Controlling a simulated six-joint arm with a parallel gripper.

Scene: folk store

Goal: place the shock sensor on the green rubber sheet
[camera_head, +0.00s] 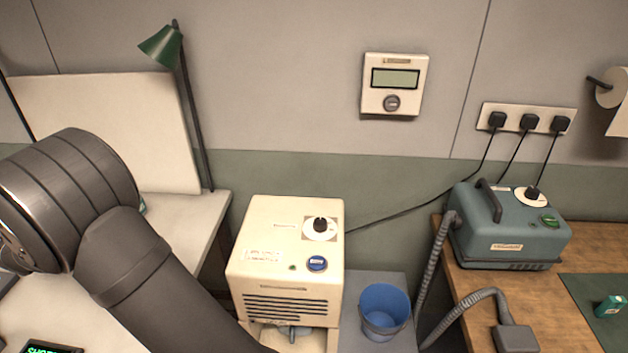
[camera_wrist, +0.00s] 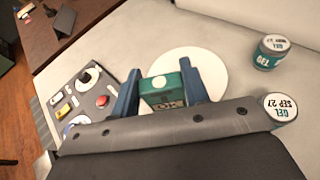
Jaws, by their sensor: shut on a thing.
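A small teal box with a white round spot on top and a dark-lettered label, seemingly the shock sensor (camera_wrist: 166,92), shows in the wrist view. My gripper (camera_wrist: 160,70) has its two blue fingers shut on its sides. A white round disc lies behind the box; I cannot tell whether the box touches it. The green rubber sheet (camera_head: 585,287) lies on the wooden bench at the right edge of the head view, far from my arm. A small green box (camera_head: 610,306) stands on it. My gripper is not visible in the head view.
A beige machine (camera_head: 285,255) and a blue bucket (camera_head: 384,318) stand between the pale left table (camera_head: 180,225) and wooden bench (camera_head: 595,240). A blue-grey machine (camera_head: 510,235) with hoses stands on the bench. Gel jars (camera_wrist: 272,52) and a control panel (camera_wrist: 82,95) flank my gripper.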

